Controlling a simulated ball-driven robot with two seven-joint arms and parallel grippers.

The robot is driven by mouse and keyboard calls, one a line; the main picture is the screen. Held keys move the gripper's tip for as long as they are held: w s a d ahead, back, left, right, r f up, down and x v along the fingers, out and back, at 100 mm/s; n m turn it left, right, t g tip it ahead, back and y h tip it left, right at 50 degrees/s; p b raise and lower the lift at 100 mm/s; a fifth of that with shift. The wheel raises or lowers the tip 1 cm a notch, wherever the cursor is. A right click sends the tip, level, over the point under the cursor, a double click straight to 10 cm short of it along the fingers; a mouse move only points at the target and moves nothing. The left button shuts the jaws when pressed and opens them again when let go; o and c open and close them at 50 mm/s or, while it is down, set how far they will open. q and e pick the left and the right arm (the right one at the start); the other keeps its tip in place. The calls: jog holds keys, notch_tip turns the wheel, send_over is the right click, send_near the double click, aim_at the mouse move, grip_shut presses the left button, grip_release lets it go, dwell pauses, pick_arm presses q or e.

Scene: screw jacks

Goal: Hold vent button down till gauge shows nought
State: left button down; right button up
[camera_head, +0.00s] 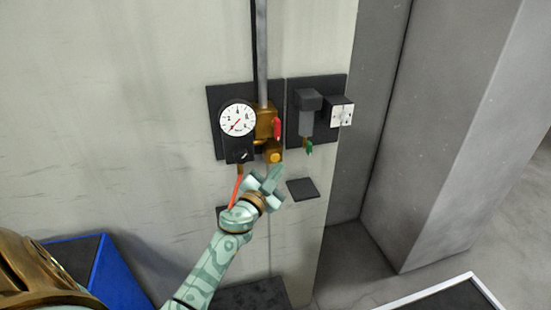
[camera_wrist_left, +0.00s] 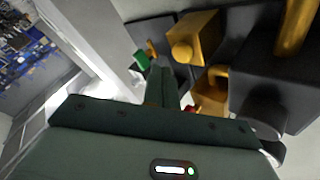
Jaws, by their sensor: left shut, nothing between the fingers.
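The round white gauge (camera_head: 238,119) is on a dark panel on the wall. Its red needle points down and to the left; the numbers are too small to read surely. The yellow vent button (camera_head: 274,156) sits on a brass block below the valve body, and shows as a round knob in the left wrist view (camera_wrist_left: 182,53). My left gripper (camera_head: 276,170) is shut and empty, its fingertips just below the button. In the wrist view the fingers (camera_wrist_left: 160,75) point past the button's left side; contact cannot be made out. My right gripper is not in view.
A red lever (camera_head: 277,128) is just above the button. An orange-red hose (camera_head: 236,190) hangs below the gauge. To the right are a grey device with a green tip (camera_head: 309,147) and a white-faced box (camera_head: 341,111). A blue-edged container (camera_head: 95,270) stands lower left.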

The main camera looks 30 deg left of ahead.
pick_arm(q)
jog(key=s+d, duration=0.2)
jog(key=d, duration=0.1)
jog(key=shift+s+p, duration=0.35)
dwell(0.3)
jog(key=s+d+f+n+g+b, duration=0.1)
jog(key=s+f+g+b, duration=0.2)
jog(key=f, duration=1)
jog(key=s+d+f+g+b, duration=0.1)
jog(key=s+d+f+g, duration=0.15)
jog(key=s+f, duration=0.7)
jog(key=d+f+n+g+b, duration=0.15)
jog(key=f+g, duration=0.25)
jog(key=f, duration=1.3)
jog(key=s+f+g+b, duration=0.3)
jog(key=s+f, duration=0.5)
jog(key=s, duration=0.4)
jog(key=s+d+f+g+h+b, duration=0.1)
jog(key=s+f+g+b, duration=0.2)
jog(key=s+f, duration=0.6)
jog(key=s+d+f+g+b, duration=0.1)
jog(key=s+f+g+b, duration=0.2)
jog(key=s+f, duration=0.6)
jog(key=s+b, duration=0.1)
jog(key=s, duration=0.7)
jog(key=shift+d+f, duration=0.2)
jog(key=shift+f, duration=0.05)
